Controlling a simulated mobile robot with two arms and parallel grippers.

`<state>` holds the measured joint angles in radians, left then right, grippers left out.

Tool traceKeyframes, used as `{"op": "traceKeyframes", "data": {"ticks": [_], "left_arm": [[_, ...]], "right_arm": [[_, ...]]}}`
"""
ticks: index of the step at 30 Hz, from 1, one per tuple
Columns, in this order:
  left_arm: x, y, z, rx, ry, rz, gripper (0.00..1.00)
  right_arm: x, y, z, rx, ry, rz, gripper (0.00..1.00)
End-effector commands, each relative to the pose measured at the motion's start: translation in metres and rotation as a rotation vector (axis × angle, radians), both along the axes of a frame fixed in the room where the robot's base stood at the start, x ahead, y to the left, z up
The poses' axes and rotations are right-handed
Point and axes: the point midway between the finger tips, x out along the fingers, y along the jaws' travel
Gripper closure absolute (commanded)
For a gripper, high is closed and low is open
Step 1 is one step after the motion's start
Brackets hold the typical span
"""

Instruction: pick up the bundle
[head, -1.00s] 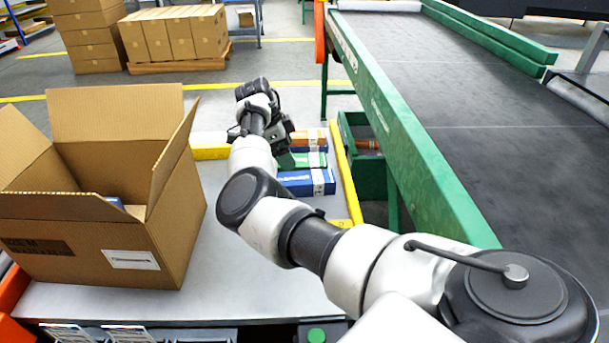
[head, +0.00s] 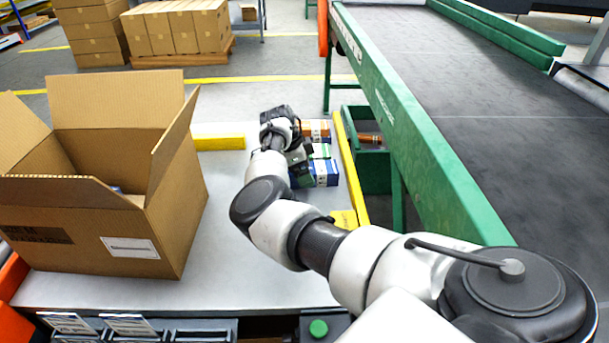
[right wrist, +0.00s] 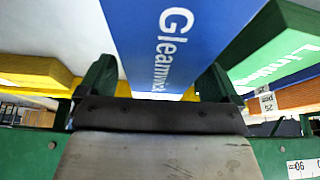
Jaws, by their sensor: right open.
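Several bundles of flat cartons lie on the grey table against its yellow right-hand rail: a blue one (head: 325,173) nearest, a green one (head: 321,151) behind it and an orange one (head: 318,131) farthest. My right gripper (head: 302,172) is at the left part of the blue and green bundles, and my wrist hides some of them. The green bundle (right wrist: 275,45) is beside the right finger. My left gripper is out of view.
A large open carton (head: 95,225) stands on the table's left side, with something blue inside. A yellow rail (head: 350,165) edges the table, with a green bin (head: 372,170) and a green-framed conveyor (head: 440,170) beyond. The table's (head: 225,275) front middle is clear.

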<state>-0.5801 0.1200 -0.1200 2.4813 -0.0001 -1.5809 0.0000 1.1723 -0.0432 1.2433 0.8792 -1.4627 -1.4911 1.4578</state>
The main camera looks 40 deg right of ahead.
Motion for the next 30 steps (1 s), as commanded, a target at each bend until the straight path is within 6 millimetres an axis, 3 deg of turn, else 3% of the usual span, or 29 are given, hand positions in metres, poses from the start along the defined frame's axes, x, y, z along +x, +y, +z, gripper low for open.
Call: {"op": "traceKeyframes", "data": {"ticks": [3,15,24,30], "left_arm": [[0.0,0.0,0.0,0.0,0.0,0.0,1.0],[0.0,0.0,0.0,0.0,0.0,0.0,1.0],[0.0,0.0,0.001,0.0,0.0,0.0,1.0],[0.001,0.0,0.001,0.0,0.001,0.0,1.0]], "right_arm": [[0.0,0.0,0.0,0.0,0.0,0.0,0.08],[0.0,0.0,0.001,0.0,0.0,0.0,0.68],[0.0,0.0,0.004,-0.002,0.0,-0.001,0.68],[0.0,-0.001,0.022,-0.003,-0.001,-0.001,0.68]]}}
